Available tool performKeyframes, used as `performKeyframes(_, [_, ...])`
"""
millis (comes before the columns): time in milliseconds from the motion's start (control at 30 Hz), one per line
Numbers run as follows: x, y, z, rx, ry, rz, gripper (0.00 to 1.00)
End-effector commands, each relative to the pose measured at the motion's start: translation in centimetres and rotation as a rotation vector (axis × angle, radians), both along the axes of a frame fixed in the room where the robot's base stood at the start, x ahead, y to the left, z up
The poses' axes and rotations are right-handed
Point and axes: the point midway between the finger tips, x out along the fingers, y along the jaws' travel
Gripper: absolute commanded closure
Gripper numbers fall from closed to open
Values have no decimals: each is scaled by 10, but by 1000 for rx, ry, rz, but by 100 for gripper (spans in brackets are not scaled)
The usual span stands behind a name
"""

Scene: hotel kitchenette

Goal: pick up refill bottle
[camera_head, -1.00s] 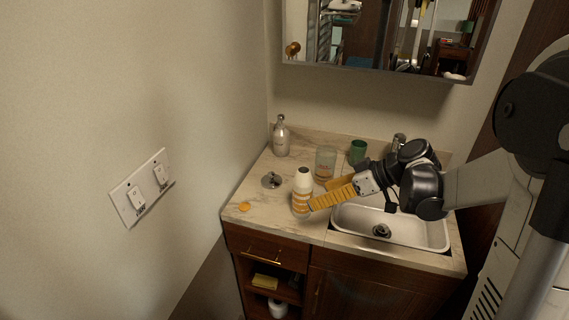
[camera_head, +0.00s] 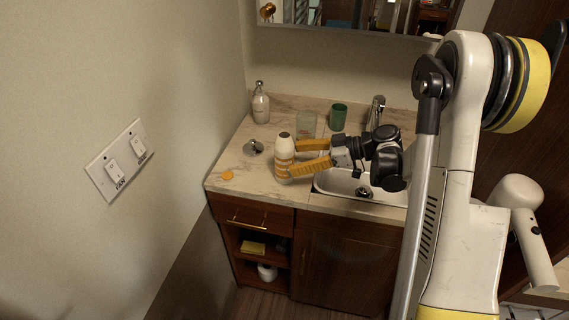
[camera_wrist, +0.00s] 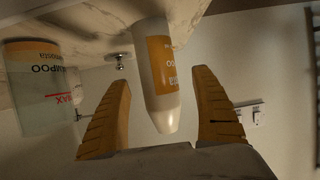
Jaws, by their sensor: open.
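The refill bottle appears to be the white bottle with an orange label (camera_head: 284,158), standing upright on the counter left of the sink. In the wrist view the bottle (camera_wrist: 158,75) shows upside down between the two fingers, with a visible gap on each side. My gripper (camera_head: 294,159) is open, its yellow fingers reaching from the right to either side of the bottle. I see no clear contact in the wrist view. The bottle's neck narrows to an open-looking or dark top; the head view is too small to tell.
A clear labelled container (camera_head: 306,124) stands close behind the bottle; it also shows in the wrist view (camera_wrist: 38,95). A green cup (camera_head: 338,117), pump bottle (camera_head: 260,106), metal pump piece (camera_head: 254,148) and orange disc (camera_head: 227,175) are on the counter. The sink (camera_head: 338,182) is right.

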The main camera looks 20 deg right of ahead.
Motion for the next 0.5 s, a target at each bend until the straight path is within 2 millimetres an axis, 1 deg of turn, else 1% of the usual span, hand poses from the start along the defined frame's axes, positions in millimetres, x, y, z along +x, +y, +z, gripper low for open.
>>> performKeyframes(33, [4, 7, -7, 0, -1, 4, 24])
performKeyframes(100, [11, 15, -14, 0, -1, 4, 24])
performKeyframes(200, [17, 27, -18, 0, 0, 2, 24])
performKeyframes(300, [20, 31, -18, 0, 0, 1, 24])
performKeyframes(467, [19, 31, -17, -1, 0, 0, 24])
performKeyframes(500, [19, 31, -17, -1, 0, 0, 36])
